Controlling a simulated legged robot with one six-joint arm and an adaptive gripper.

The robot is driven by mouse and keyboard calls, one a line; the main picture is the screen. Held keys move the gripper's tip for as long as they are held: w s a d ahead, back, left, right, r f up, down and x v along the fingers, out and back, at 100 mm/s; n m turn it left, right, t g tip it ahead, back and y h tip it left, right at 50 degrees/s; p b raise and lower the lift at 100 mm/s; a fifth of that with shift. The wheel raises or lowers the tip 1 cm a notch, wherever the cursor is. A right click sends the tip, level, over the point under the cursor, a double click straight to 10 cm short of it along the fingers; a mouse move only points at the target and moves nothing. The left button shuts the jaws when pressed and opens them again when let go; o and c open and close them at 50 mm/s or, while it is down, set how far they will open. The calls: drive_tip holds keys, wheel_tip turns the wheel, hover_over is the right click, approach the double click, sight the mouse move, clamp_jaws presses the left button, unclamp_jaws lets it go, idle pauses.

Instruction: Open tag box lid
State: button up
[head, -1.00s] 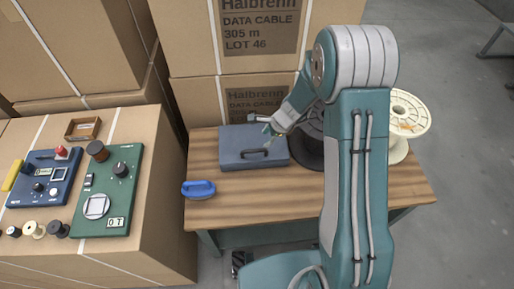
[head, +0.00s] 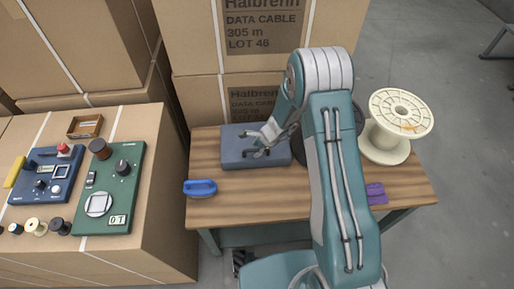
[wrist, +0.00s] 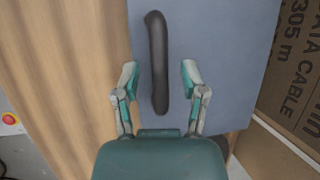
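The tag box (head: 232,153) is a blue-grey box on the wooden table, with its lid shut. Its dark bar handle (wrist: 157,60) runs up the middle of the wrist view. My gripper (wrist: 158,72) is open, with one finger on each side of the near part of the handle. I cannot tell whether the fingers touch the lid. In the head view my gripper (head: 258,142) is over the box front and partly hides the handle.
A blue-handled tool (head: 200,188) lies on the table (head: 260,207) left of the box. A cream spool (head: 400,125) and a purple object (head: 376,194) are at the right. A dark spool behind my arm is partly hidden. Cartons (head: 215,100) stand close behind.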

clamp_jaws()
